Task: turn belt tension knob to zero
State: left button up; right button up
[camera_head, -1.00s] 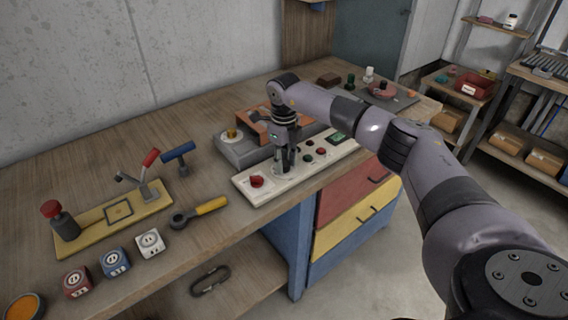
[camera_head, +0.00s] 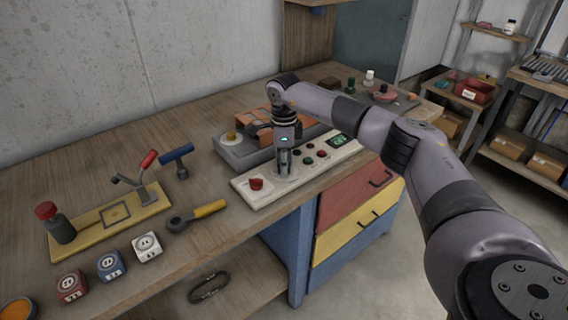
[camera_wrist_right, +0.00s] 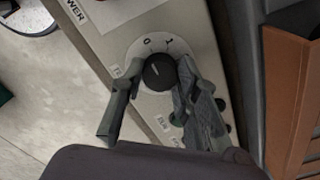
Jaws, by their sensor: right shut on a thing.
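The cream control panel (camera_head: 253,200) lies along the front edge of the bench. My right gripper (camera_head: 284,172) points down onto its dial, with its fingers on both sides of the knob. In the right wrist view the round black knob (camera_wrist_right: 158,72) sits on a pale dial marked 0 and 1. A light pointer line on it aims up and slightly left, near the 0. The right gripper (camera_wrist_right: 160,78) is shut on the knob in that view. My left gripper is not in view.
A red knob (camera_head: 256,184) sits left of the dial on the panel; several coloured buttons (camera_head: 309,148) sit to the right. A grey and orange machine (camera_head: 240,150) stands close behind. A yellow-handled tool (camera_head: 209,208) lies to the left.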

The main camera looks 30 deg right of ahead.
jog(key=shift+r, duration=0.1)
dwell(0.3)
jog(key=o, duration=1.2)
jog(key=shift+c, duration=0.2)
notch_tip(320, 180, up, 12)
